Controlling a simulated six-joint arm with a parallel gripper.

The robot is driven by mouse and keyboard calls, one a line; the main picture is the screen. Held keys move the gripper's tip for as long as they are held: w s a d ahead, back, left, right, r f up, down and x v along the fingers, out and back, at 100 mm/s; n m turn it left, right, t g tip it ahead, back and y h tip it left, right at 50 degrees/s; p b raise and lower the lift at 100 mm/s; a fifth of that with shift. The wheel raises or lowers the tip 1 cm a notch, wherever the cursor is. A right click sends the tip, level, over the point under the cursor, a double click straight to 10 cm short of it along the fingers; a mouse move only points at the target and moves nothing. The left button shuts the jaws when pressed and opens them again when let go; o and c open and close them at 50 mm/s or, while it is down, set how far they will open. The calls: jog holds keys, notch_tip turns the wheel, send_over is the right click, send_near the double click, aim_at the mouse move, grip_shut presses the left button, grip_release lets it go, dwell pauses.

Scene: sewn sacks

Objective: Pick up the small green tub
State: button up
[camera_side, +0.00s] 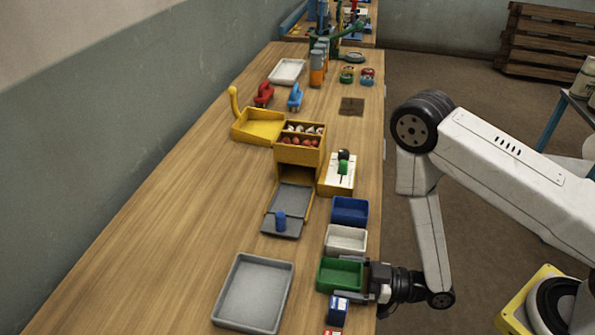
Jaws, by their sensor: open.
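The small green tub (338,287) stands upright on the wooden table near its right edge, below a white tub in the picture. My gripper (346,276) reaches in from the right at table height and is open. One finger shows along the tub's far side and the other along its near side, so the jaws straddle it. I cannot tell whether either finger touches the tub. The tub's right end is partly hidden by the gripper body.
A white tub (346,240) and a blue tub (349,211) stand in line behind. A small blue box (338,309) sits close to the near finger. A grey tray (253,292) lies to the left. The table (150,240) is bare further left.

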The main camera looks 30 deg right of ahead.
jog(key=shift+w+a, duration=0.4)
jog(key=shift+a, duration=0.05)
jog(key=c, duration=0.9)
jog(key=shift+r, duration=0.1)
jog(key=shift+r, duration=0.65)
jog(key=shift+v, duration=8.95)
jog(key=shift+s, duration=0.15)
